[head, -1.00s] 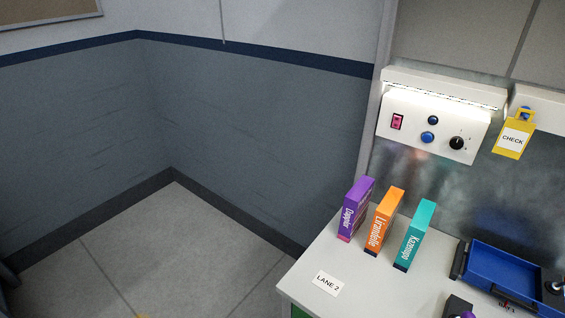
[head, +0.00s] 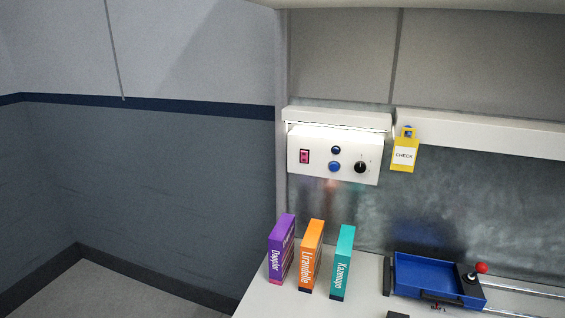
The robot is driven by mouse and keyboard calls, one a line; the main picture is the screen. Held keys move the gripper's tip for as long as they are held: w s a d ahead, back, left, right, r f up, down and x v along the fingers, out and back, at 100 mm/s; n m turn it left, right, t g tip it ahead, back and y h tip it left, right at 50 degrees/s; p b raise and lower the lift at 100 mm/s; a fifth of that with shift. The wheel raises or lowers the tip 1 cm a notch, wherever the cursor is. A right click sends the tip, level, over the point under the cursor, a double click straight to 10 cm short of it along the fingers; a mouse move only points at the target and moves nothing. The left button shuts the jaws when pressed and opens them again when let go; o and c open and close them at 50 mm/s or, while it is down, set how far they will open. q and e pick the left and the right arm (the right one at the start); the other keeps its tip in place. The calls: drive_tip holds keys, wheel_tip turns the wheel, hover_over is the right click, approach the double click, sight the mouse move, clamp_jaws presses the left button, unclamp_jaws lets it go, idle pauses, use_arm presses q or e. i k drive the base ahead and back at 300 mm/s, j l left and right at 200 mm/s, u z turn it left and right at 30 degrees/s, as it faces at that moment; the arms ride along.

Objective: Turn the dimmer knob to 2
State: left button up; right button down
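The dimmer knob (head: 360,167) is a round black knob at the right of a white control panel (head: 318,172) on the back wall above the bench. Small marks surround it, but they are too small to read, so I cannot tell its setting. The same panel has a red switch (head: 304,156) at the left, a dark round button (head: 336,150) and a blue round button (head: 334,167) in the middle. Neither of my grippers is in view.
Purple (head: 281,248), orange (head: 311,256) and teal (head: 342,263) boxes stand on the bench below the panel. A blue tray (head: 432,262) and a red-ball lever (head: 481,268) are at the right. A yellow CHECK tag (head: 404,155) hangs right of the panel.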

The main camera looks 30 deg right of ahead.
sight(360, 167)
drive_tip(key=z, duration=1.25)
